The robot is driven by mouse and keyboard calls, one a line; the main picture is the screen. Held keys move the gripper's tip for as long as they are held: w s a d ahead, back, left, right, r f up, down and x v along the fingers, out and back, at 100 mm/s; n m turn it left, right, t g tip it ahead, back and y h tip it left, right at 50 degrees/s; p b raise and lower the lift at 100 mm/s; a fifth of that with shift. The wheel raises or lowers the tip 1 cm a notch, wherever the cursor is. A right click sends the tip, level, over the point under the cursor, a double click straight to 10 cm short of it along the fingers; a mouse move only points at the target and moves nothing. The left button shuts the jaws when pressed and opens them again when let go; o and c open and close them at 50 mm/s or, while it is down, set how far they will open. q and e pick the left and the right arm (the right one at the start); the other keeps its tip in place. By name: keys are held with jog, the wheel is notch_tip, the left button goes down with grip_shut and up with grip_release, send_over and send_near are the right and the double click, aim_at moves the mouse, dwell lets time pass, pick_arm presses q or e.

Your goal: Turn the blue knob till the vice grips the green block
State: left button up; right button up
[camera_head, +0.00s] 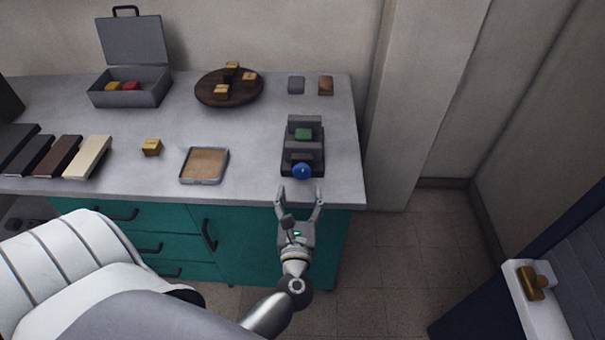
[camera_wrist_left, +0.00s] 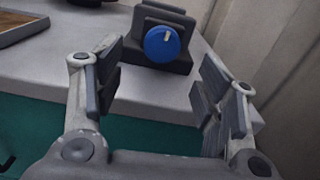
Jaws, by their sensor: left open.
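The dark grey vice (camera_head: 290,160) stands near the right end of the counter, and it also shows in the left wrist view (camera_wrist_left: 183,62). The green block (camera_head: 303,134) sits in the vice between its jaws; I cannot tell whether both jaws touch it. The blue knob (camera_head: 302,171) is on the vice's near end, with a pale mark near its top in the left wrist view (camera_wrist_left: 162,45). My left gripper (camera_head: 300,193) is open and empty, just in front of the counter edge and short of the knob. It also shows in the left wrist view (camera_wrist_left: 160,92), fingers wide apart. My right gripper is not visible.
A shallow tray (camera_head: 183,179) and a yellow block (camera_head: 152,147) lie left of the vice. A round wooden board (camera_head: 203,99) with yellow blocks, an open grey case (camera_head: 160,90) and two small blocks (camera_head: 296,85) are farther back. Counter around the vice is clear.

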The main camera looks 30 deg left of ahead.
aim_at(302, 175)
pick_arm(q)
jog(key=p+x, duration=0.1)
jog(key=x, duration=0.5)
jog(key=shift+w+d+r, duration=0.1)
jog(key=shift+w+a, duration=0.35)
jog(key=shift+w, duration=0.2)
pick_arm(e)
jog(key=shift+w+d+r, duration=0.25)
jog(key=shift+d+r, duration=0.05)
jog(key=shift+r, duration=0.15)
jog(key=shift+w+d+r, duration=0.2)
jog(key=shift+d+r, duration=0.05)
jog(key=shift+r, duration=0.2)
pick_arm(q)
jog(key=c, duration=1.1)
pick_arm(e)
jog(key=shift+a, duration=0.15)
